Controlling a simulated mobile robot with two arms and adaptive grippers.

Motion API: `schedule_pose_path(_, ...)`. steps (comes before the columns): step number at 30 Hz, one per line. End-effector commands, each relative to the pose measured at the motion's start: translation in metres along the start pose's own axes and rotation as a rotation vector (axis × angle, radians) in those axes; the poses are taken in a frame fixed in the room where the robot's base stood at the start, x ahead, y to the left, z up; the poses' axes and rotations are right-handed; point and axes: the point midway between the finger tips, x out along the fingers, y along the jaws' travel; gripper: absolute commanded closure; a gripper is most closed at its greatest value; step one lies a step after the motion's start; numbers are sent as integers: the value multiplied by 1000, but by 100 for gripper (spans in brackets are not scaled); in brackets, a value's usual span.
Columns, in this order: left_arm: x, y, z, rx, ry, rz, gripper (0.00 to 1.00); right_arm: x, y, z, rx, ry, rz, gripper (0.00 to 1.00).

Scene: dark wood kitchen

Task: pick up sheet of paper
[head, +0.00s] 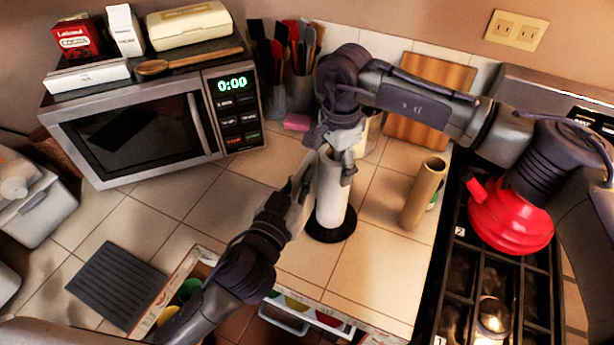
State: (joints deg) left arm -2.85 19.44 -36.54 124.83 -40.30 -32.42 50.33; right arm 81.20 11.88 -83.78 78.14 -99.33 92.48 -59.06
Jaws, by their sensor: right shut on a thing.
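A white paper towel roll (331,205) stands upright on a round black base (331,236) on the tiled counter. My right gripper (340,162) reaches down from above and is shut at the top of the roll; its fingers hide the top end. My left gripper (301,184) is close to the roll's left side. Whether it touches the roll, and how far its fingers are apart, I cannot tell. No separate loose sheet can be made out.
A brown cardboard tube (423,193) stands right of the roll. A red kettle (510,216) is on the stove at right. A microwave (150,120) and utensil holders (302,92) are behind. An open drawer (190,262) is in front. A dark mat (116,285) lies at left.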

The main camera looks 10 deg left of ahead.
Motion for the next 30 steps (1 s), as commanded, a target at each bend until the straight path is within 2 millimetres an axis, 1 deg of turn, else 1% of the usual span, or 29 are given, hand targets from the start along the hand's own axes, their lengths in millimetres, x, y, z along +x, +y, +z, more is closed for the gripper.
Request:
schedule_pose_path(1, -11, 0, 2, -2, -5, 0, 100, 1, 0, 0, 0, 1, 0, 62)
schedule_pose_path(5, -39, 0, 2, -3, -6, -1, 100, 1, 0, 0, 0, 0, 1, 62)
schedule_pose_path(12, -100, 0, 3, -4, -8, -2, 100, 1, 0, 0, 0, 0, 0, 62)
schedule_pose_path(15, -121, 0, 2, -5, -7, -4, 100, 1, 0, 0, 0, 0, 0, 62)
schedule_pose_path(18, -137, 0, 2, -2, -6, -4, 100, 1, 0, 0, 0, 0, 0, 62)
schedule_pose_path(24, -158, 0, 1, -3, -1, -3, 100, 0, 0, 0, 0, 0, 0, 62)
schedule_pose_path(30, -165, 0, 0, 1, 0, -2, 100, 0, 0, 0, 0, 0, 0, 62)
